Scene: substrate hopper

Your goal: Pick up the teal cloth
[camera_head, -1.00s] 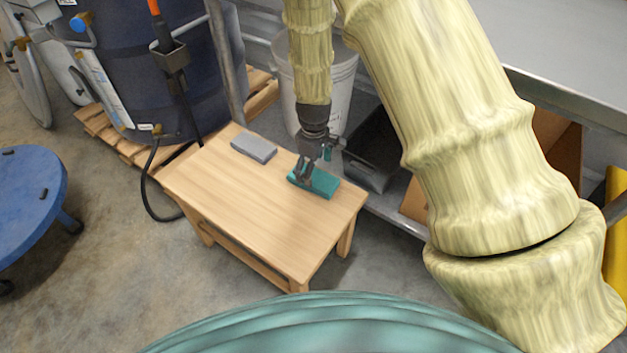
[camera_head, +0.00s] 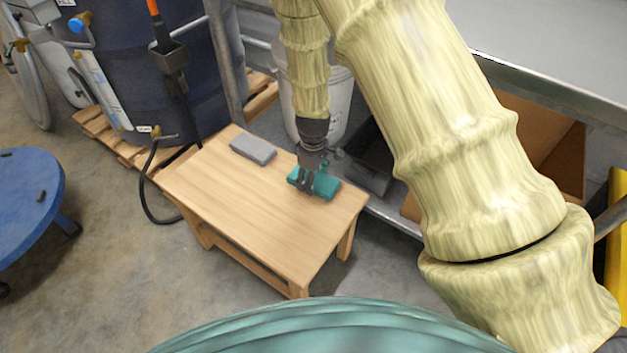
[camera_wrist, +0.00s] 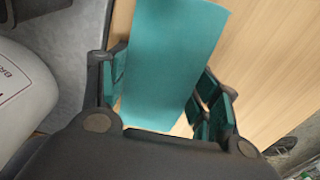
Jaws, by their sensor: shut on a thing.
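The teal cloth (camera_head: 325,185) is a folded, flat block on the right side of the small wooden table (camera_head: 250,210). It also shows in the wrist view (camera_wrist: 172,55), running between the fingers. My gripper (camera_head: 306,188) points down at the cloth and is shut on it. In the wrist view my gripper (camera_wrist: 165,95) has a finger on each side of the cloth. The fingertips are partly hidden. I cannot tell whether the cloth is lifted off the tabletop.
A grey folded cloth (camera_head: 253,148) lies at the table's back left. A dark blue drum (camera_head: 120,70) on a wooden pallet stands behind, with a white bucket (camera_head: 335,100) behind my gripper. A blue round stool (camera_head: 25,195) is at left. The table's front is clear.

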